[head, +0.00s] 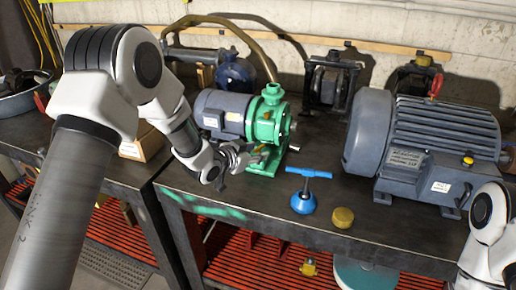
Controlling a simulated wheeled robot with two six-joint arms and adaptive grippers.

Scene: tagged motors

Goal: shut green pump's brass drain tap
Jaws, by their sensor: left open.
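The green pump (266,122) stands on the dark steel bench, joined to a grey-blue motor (222,113) on its left. A small brass-coloured part, which looks like the drain tap (258,156), shows low on the pump's front side. My left gripper (243,157) is open, low in front of the pump and close beside that part. I cannot tell whether the fingers touch the tap, and the gripper partly hides this area. The tap's handle position is too small to tell. My right arm shows at the lower right, but its gripper is out of view.
A blue T-handled tool (306,190) and a brass cap (343,217) stand on the bench right of the pump. A large grey motor (428,148) fills the right side. Darker machines (332,80) stand behind. The bench's front edge (300,236) is near, with red slatted shelving below.

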